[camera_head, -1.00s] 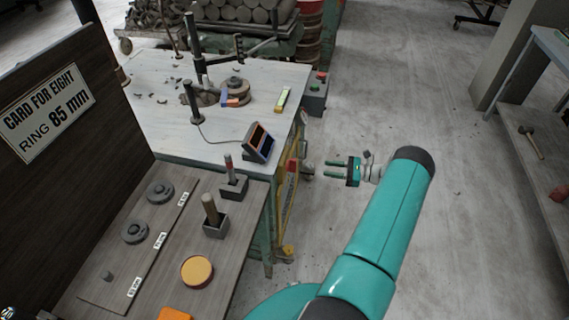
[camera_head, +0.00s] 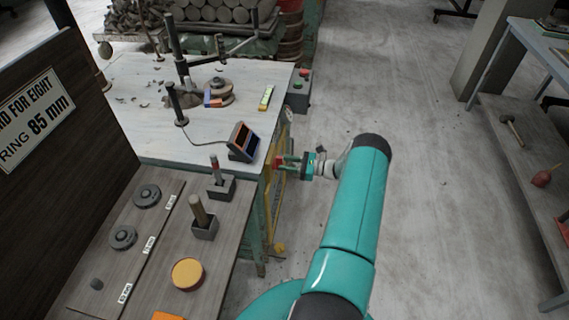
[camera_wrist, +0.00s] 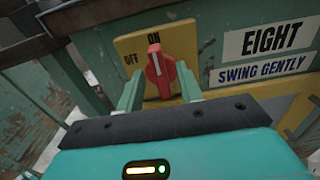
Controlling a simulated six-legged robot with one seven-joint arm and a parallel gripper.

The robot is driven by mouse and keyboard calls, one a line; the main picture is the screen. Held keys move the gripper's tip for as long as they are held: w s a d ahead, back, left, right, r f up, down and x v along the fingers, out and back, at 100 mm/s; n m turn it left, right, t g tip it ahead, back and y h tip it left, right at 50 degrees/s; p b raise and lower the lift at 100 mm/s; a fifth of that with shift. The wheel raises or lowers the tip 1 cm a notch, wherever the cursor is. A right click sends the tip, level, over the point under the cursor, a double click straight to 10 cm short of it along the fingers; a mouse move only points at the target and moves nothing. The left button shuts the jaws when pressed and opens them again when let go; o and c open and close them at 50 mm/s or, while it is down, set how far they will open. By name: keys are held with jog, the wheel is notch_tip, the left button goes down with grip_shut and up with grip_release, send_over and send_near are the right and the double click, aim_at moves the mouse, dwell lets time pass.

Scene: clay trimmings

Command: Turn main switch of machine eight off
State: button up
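The red main switch (camera_wrist: 160,70) sits on a yellow plate (camera_wrist: 128,42) on the green machine side in the wrist view. Its handle points up toward the word ON; OFF is written to the left. A label reading EIGHT (camera_wrist: 270,38) is right of it. My gripper (camera_wrist: 159,76) is open, with one finger on each side of the switch handle. A gap seems to show on each side; contact cannot be told. In the head view my gripper (camera_head: 284,160) is at the machine's right side, by the red switch (camera_head: 278,163).
The machine's pale table top (camera_head: 150,125) holds a small display (camera_head: 243,141) and a post. A side table (camera_head: 150,255) carries rings, a yellow-topped disc and two upright handles. The floor to the right is clear.

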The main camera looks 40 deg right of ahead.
jog(key=shift+w+a, duration=0.4)
jog(key=shift+w, duration=0.05)
jog(key=shift+c, duration=0.5)
grip_shut()
